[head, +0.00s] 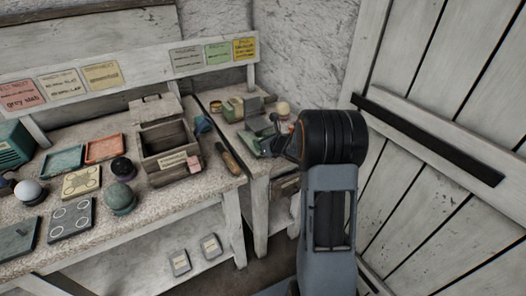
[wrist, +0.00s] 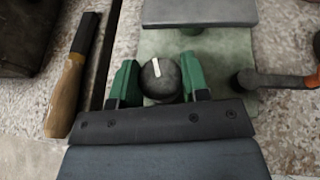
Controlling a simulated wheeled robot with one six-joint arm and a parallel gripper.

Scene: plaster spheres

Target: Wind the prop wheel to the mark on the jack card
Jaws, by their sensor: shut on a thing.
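My gripper (wrist: 160,88) has green fingers on either side of a dark round knob with a white pointer line, which I take as the prop wheel (wrist: 158,85). The fingers are shut on it. The white line points up and slightly left. The wheel sits at the near edge of a pale green base (wrist: 215,62) under a grey plate (wrist: 200,12). In the head view my gripper (head: 272,143) is small and partly hidden by my arm. Cards hang on the back rail, among them a green card (head: 217,53) and a yellow card (head: 244,48); their writing is too small to tell which is the jack card.
A crank with an orange handle (wrist: 285,80) lies right of the base. A wooden-handled tool (wrist: 68,95) lies left, beside a dark gap between benches. A box (head: 168,153), trays and several spheres stand on the left bench. A plank door (head: 440,140) is close on the right.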

